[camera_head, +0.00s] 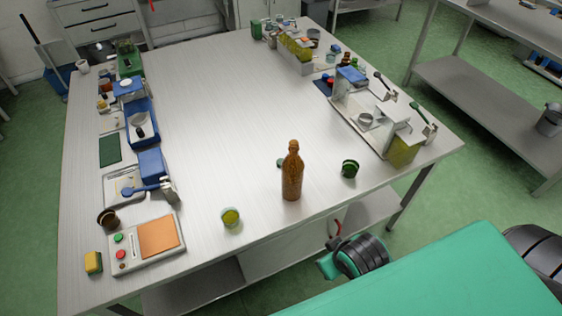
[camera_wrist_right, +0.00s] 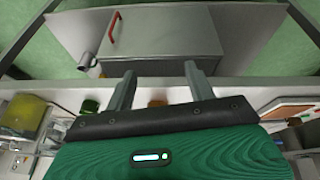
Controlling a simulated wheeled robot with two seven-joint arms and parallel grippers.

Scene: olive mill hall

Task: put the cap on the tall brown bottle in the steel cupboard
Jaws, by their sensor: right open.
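The tall brown bottle (camera_head: 291,176) stands upright on the steel table near its front edge. My left gripper is out of view.
A green cup (camera_head: 349,169) and a yellow-filled glass (camera_head: 231,217) stand either side of the bottle. A control box (camera_head: 146,246) and trays line the left edge. A steel stand (camera_head: 375,120) is at the right. The table's middle is clear.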

